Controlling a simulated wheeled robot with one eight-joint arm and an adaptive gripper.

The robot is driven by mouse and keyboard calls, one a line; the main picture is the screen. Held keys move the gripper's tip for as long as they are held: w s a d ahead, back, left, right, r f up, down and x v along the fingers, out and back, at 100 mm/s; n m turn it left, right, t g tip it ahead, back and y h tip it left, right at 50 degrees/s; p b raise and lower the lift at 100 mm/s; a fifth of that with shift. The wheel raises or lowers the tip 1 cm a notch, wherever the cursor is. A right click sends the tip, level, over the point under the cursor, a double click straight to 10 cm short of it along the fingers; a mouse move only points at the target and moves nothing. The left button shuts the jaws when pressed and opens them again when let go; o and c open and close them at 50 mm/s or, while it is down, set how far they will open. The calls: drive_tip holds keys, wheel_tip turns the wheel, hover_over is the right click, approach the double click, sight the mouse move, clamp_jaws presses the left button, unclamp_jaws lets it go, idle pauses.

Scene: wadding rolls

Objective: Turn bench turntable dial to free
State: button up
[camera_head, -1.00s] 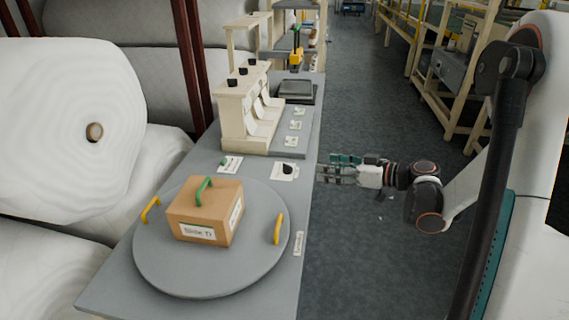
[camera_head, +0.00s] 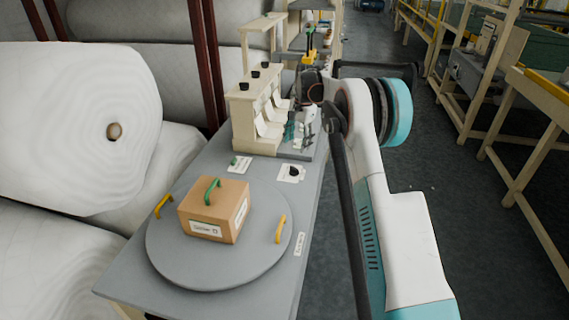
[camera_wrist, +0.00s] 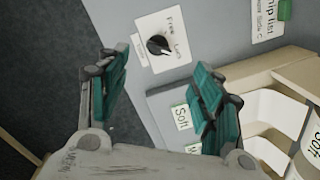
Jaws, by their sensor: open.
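The turntable dial is a black knob (camera_wrist: 158,45) on a white plate (camera_wrist: 170,58) in the wrist view. The plate reads "Free" and a second word that looks like "Lock". In the head view the dial (camera_head: 293,172) sits on the grey bench behind the round turntable (camera_head: 170,262). A cardboard box (camera_head: 213,212) with a green handle rests on the turntable. My gripper (camera_wrist: 160,95) is open and empty, its teal fingers apart, with the dial seen beyond the gap between them. In the head view my gripper (camera_head: 299,133) is partly hidden, above the bench by the cream dispenser.
The cream dispenser (camera_head: 243,112) stands behind the dial; in the wrist view its bins and "Soft" labels (camera_wrist: 181,117) lie close to the right finger. A card with a green piece (camera_head: 238,164) lies left of the dial. White rolls (camera_head: 95,120) fill the left side.

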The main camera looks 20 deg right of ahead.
sight(294, 167)
drive_tip(key=shift+m+h, duration=0.6)
drive_tip(key=shift+m, duration=0.3)
drive_tip(key=f+b, duration=0.1)
drive_tip(key=f, duration=0.3)
drive_tip(key=f+b, duration=0.1)
drive_tip(key=f, duration=0.3)
drive_tip(key=w+f+b, duration=0.1)
drive_tip(key=f, duration=0.3)
drive_tip(key=shift+w+a+f+b, duration=0.1)
drive_tip(key=shift+a+b, duration=0.1)
drive_tip(key=shift+b, duration=0.1)
drive_tip(key=c, duration=1.1)
